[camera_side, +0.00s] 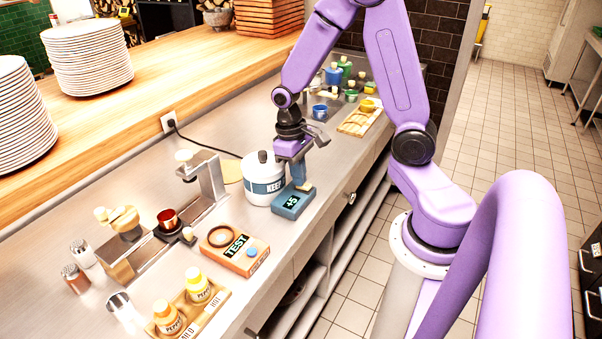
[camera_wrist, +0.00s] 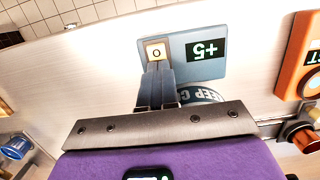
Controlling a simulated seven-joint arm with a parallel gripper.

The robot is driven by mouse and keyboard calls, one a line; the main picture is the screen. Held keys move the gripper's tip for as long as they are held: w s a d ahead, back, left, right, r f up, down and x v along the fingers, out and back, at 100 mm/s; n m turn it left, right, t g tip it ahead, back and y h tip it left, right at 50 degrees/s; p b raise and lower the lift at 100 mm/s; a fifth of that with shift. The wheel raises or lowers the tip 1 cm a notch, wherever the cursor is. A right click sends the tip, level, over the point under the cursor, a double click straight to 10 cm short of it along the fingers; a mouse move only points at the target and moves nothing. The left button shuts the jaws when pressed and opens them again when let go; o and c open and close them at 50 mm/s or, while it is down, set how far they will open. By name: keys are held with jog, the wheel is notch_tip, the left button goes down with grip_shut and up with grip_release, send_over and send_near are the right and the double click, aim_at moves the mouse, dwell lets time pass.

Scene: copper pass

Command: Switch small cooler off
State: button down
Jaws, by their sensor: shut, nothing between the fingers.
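The small cooler (camera_side: 290,205) is a blue-grey box with a dark display reading "+5". It stands on the steel counter right beside a white lidded pot. In the wrist view the cooler (camera_wrist: 212,66) shows its display upside down and a cream switch (camera_wrist: 156,50) marked "O" near its left edge. My gripper (camera_side: 299,182) points down over the cooler's switch end, its fingers shut and empty. In the wrist view my fingertips (camera_wrist: 157,68) are at the edge of the switch and hide part of it. I cannot tell whether they touch it.
The white pot (camera_side: 263,188) labelled "KEEP" stands close behind the cooler. An orange "TEST" box (camera_side: 235,262) is at the counter's front, with a metal stand (camera_side: 208,188) behind. A wooden tray (camera_side: 358,123) and small coloured jars are farther back.

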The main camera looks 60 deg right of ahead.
jog(key=shift+s+f, duration=0.35)
jog(key=shift+s+r, duration=0.1)
jog(key=shift+s, duration=0.55)
jog(key=shift+t, duration=0.3)
jog(key=r, duration=0.1)
jog(key=w+r, duration=0.1)
jog(key=r, duration=0.1)
jog(key=w+r, duration=0.1)
jog(key=r, duration=0.1)
jog(key=shift+w+a+r, duration=0.2)
jog(key=shift+r, duration=0.05)
notch_tip(320, 180, up, 9)
jog(key=shift+w, duration=0.45)
